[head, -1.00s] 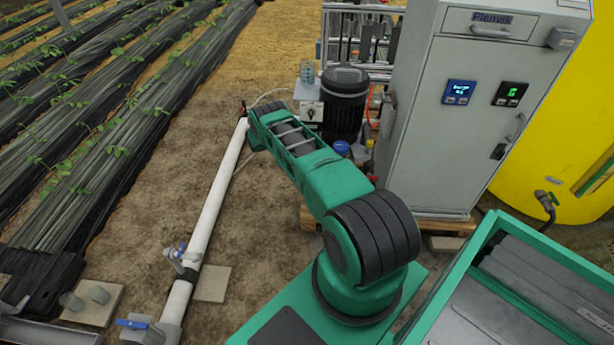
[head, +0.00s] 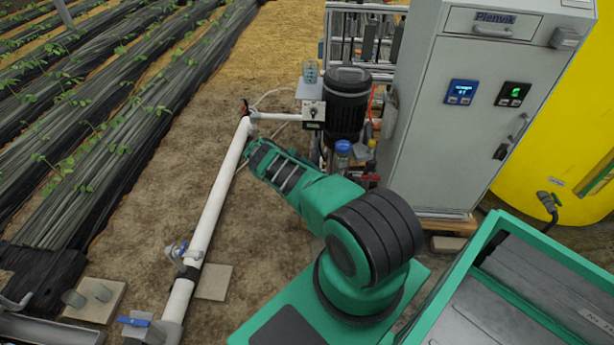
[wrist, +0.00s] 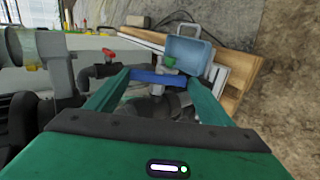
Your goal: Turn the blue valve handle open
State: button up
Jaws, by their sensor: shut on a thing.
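In the wrist view, a blue valve handle (wrist: 158,78) lies crosswise between the two fingers of my gripper (wrist: 160,82). The fingers are shut on it, with a finger at each end of the visible blue part. Dark pipework shows just below the handle, and the valve body is partly hidden by my gripper. In the head view, my gripper and this handle are hidden behind my green arm.
A red-handled valve (wrist: 108,56) is left of the handle, and a pale blue box-shaped part (wrist: 190,52) is close behind it. In the head view, a black pump motor (head: 347,100) and a grey cabinet (head: 470,120) stand beyond my arm. A white pipe (head: 220,190) runs along the ground.

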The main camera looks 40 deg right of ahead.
jog(key=shift+w+a+f, duration=0.15)
jog(key=shift+w+a, duration=0.05)
jog(key=shift+w, duration=0.1)
jog(key=o, duration=0.9)
jog(key=shift+o, duration=0.2)
jog(key=shift+s+d, duration=0.1)
